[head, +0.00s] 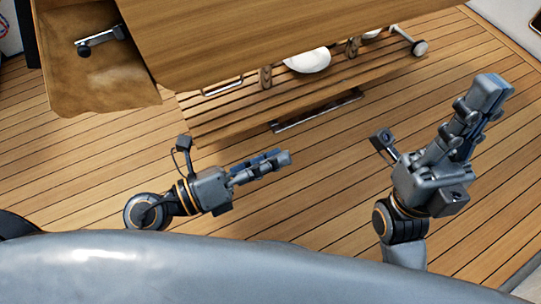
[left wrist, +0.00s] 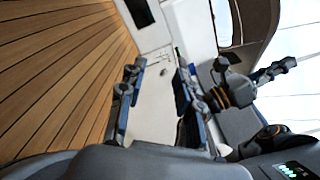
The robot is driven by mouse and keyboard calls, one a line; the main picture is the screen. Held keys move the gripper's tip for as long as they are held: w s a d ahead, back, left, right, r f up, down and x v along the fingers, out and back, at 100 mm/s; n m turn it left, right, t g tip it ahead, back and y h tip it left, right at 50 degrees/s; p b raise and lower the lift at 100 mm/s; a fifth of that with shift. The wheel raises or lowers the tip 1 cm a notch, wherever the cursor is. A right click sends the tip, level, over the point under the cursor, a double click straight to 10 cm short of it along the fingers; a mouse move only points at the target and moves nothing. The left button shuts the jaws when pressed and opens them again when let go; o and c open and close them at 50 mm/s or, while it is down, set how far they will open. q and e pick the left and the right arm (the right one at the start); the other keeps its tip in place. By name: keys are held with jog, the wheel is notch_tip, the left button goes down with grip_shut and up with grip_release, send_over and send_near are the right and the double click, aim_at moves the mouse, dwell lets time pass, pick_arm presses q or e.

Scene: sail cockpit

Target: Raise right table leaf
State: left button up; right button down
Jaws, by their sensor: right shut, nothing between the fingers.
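The wooden table (head: 270,40) fills the upper middle of the head view, with its near edge sloping up to the right. Which part of it is the right leaf I cannot tell. My left gripper (head: 275,162) is below the table over the deck, apart from it and pointing right. In the left wrist view its two fingers (left wrist: 160,90) stand apart with nothing between them. My right gripper (head: 485,97) is right of the table, pointing up in the picture, with its fingers together and empty. It is apart from the table.
A slatted wooden shelf (head: 225,121) with a white round object (head: 308,60) is under the table. A brown panel (head: 95,82) with a dark fitting (head: 100,39) is at upper left. The planked deck (head: 325,160) between my grippers is clear.

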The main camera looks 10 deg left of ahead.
pick_arm(q)
jog(key=v, duration=1.2)
jog(key=shift+c, duration=0.4)
